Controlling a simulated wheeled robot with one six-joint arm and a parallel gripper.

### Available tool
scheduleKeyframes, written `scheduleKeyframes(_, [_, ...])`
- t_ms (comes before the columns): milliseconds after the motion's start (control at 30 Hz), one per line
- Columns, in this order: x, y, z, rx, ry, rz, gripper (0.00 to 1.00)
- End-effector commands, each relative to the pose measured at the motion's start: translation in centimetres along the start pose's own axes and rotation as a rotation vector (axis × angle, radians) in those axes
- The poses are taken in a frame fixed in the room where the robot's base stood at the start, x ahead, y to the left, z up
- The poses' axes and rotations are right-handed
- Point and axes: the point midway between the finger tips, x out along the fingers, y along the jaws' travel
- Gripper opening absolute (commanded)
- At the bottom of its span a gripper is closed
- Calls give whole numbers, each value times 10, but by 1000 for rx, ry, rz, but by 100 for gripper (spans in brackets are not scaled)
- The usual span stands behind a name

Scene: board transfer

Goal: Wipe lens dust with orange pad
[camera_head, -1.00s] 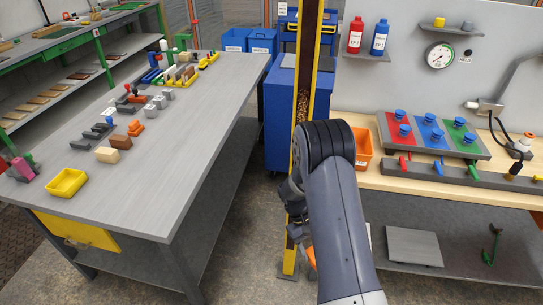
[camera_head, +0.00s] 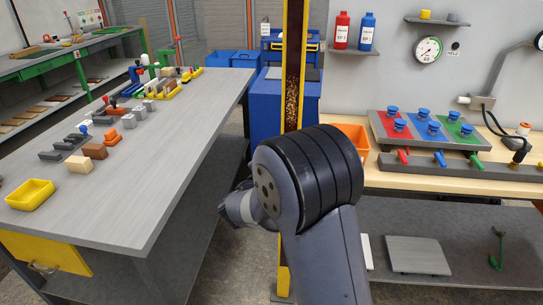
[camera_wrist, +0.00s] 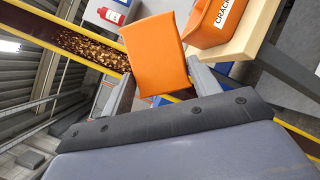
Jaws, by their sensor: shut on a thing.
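My gripper (camera_wrist: 163,88) is shut on a flat orange pad (camera_wrist: 160,52) in the wrist view. The pad sits tilted between the two grey fingers, its broad face towards the camera. In the head view my arm hides the fingers and the pad; only my wrist shows, at the right edge of the grey table (camera_head: 165,165).
An orange bin (camera_head: 353,135) stands on the wooden bench behind my arm; it also shows, lettered, in the wrist view (camera_wrist: 212,24). A yellow-black post (camera_head: 292,75) rises behind my arm. A gauge (camera_head: 428,50) hangs right. A yellow tray (camera_head: 30,195) stands left; the table's near right part is clear.

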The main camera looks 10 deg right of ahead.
Motion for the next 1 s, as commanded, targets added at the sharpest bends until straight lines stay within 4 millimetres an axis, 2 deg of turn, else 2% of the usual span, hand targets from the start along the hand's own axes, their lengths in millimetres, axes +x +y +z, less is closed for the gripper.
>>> scheduleKeyframes(133, [-17, 40, 6, 53, 32, 146, 40])
scheduleKeyframes(300, [-24, 59, 10, 72, 49, 201, 40])
scheduleKeyframes(1000, [26, 72, -12, 72, 49, 202, 40])
